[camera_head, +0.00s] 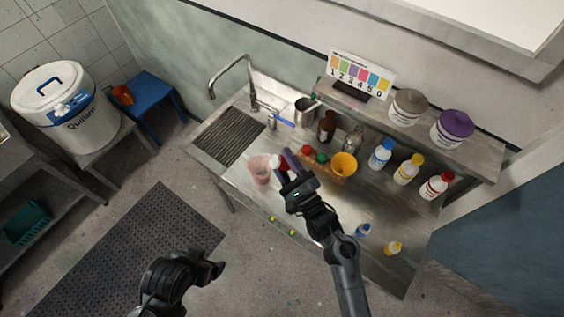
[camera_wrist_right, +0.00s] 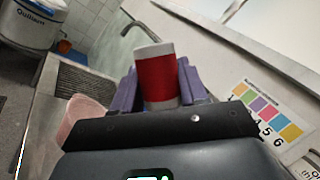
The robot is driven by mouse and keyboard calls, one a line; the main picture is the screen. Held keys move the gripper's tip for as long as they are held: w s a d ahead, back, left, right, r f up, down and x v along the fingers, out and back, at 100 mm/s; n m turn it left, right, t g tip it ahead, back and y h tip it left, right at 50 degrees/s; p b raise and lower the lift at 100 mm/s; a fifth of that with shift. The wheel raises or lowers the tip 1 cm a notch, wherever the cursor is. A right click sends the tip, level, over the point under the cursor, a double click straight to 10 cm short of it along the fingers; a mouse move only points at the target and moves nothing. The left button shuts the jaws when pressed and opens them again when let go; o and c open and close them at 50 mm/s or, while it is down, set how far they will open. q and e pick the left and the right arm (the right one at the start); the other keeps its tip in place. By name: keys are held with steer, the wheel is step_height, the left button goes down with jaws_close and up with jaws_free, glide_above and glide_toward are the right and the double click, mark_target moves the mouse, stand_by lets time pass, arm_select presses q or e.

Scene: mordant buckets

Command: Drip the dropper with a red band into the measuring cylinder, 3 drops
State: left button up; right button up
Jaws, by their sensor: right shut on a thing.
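My right gripper (camera_head: 284,163) is shut on the dropper with a red band (camera_wrist_right: 156,78). In the right wrist view its white end and wide red band stick up between the purple fingers; in the head view it is small and partly covered. A pinkish see-through vessel (camera_head: 261,169) stands on the steel counter just left of the gripper; it also shows in the right wrist view (camera_wrist_right: 85,118). I cannot tell whether it is the measuring cylinder. No drop shows. My left gripper (camera_head: 216,266) hangs over the floor, away from the counter; its jaw opening is unclear.
A yellow funnel-like cup (camera_head: 344,164) and red and green caps (camera_head: 314,155) are right of the gripper. Bottles with blue (camera_head: 380,154), yellow (camera_head: 408,169) and red (camera_head: 437,186) caps stand along the back. The sink drainer (camera_head: 229,136) is at left. The counter's front middle is fairly clear.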

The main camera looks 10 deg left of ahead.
steer(key=shift+r, duration=0.1)
